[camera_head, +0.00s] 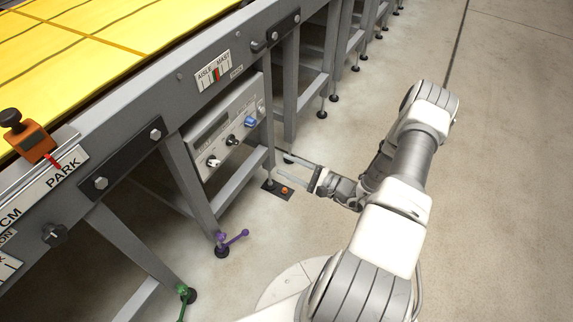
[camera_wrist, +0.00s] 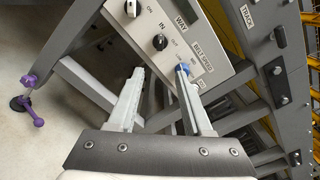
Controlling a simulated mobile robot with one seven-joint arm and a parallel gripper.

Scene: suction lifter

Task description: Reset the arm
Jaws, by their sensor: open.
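My gripper (camera_head: 296,168) is open and empty, with its two fingers apart. In the head view it is stretched to the left toward the grey machine frame, below and to the right of the control panel (camera_head: 227,124). In the wrist view the gripper (camera_wrist: 162,92) points at the panel, and the blue knob (camera_wrist: 183,69) shows by the tip of its right finger. I cannot tell from that view whether they touch; in the head view the fingers look apart from the panel. My arm reaches out over the floor from the bottom of the head view.
The machine frame (camera_head: 183,172) with its yellow top (camera_head: 90,35) fills the left side. A purple lever (camera_head: 231,241) and a green lever (camera_head: 185,292) stand at its feet. A floor plate with an orange button (camera_head: 284,190) lies below my gripper. The floor at right is clear.

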